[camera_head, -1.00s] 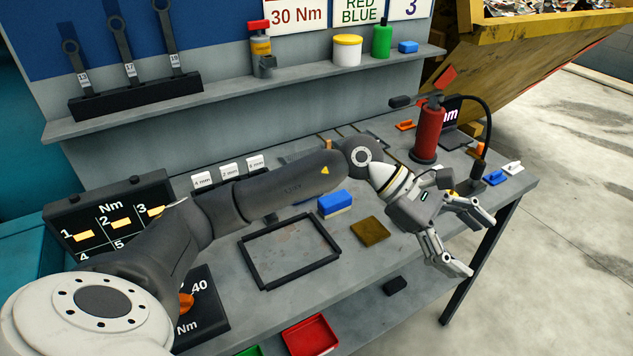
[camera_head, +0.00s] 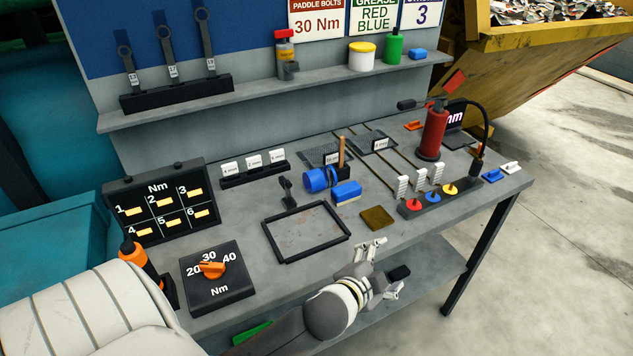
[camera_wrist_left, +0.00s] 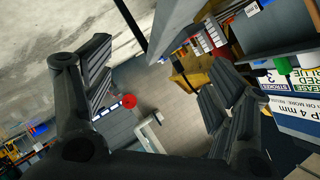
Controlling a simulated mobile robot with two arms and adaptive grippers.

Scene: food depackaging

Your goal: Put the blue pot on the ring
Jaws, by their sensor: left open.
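I cannot make out a ring for certain. My left gripper (camera_head: 384,268) is open and empty at the front edge of the bench, low and to the right of the frame, well apart from the pot. In the left wrist view its two dark fingers (camera_wrist_left: 160,95) are spread with nothing between them. My right gripper does not show.
A blue-and-yellow sponge (camera_head: 346,192) lies beside the pot. A torque dial (camera_head: 217,275) is at the left. A lower shelf (camera_head: 433,268) runs under the bench.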

